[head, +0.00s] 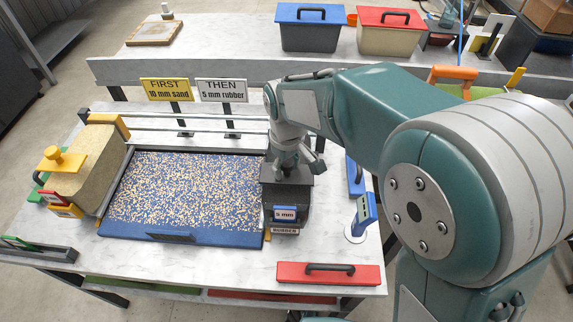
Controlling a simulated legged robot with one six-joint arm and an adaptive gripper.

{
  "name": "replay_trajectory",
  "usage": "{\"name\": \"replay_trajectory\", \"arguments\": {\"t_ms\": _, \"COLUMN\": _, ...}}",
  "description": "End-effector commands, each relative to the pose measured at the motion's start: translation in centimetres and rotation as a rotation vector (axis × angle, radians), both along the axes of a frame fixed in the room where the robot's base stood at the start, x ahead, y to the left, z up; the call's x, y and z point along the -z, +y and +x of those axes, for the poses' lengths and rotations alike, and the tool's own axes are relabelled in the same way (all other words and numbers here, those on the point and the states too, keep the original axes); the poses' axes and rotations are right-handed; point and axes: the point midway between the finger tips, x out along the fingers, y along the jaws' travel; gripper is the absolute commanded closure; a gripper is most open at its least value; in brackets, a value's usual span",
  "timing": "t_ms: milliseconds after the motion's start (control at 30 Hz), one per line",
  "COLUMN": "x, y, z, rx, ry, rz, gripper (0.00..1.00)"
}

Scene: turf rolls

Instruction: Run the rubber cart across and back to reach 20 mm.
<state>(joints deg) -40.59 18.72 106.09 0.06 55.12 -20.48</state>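The rubber cart (292,195) is a dark box at the right end of the turf bed, with a blue "5 mm" tag and a "RUBBER" label on its front. My gripper (287,164) is down at the top of this cart. The fingers are small and partly hidden, so I cannot tell whether they are closed on its handle. The turf bed (185,190) is a blue-edged tray whose surface is speckled with tan and dark blue. The sand cart (90,160), a tan box with a yellow knob, stands at the left end.
A yellow "FIRST 10 mm sand" sign (166,90) and a white "THEN 5 mm rubber" sign (222,91) stand behind the bed. A blue upright marker (363,213) stands right of the cart. A red handled bar (329,274) lies in front. Lidded bins (312,36) stand behind.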

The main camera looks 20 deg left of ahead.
Motion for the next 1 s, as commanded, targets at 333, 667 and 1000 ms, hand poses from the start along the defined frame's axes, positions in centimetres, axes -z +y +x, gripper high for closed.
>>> {"name": "replay_trajectory", "arguments": {"t_ms": 333, "x": 0.1, "y": 0.1, "z": 0.0, "rx": 0.0, "ry": 0.001, "rz": -0.002, "gripper": 1.0}}
{"name": "replay_trajectory", "arguments": {"t_ms": 667, "x": 0.2, "y": 2.8, "z": -0.8, "rx": -0.003, "ry": 0.003, "rz": -0.003, "gripper": 1.0}}
{"name": "replay_trajectory", "arguments": {"t_ms": 1000, "x": 0.2, "y": 7.7, "z": -2.3, "rx": -0.003, "ry": 0.003, "rz": -0.003, "gripper": 1.0}}
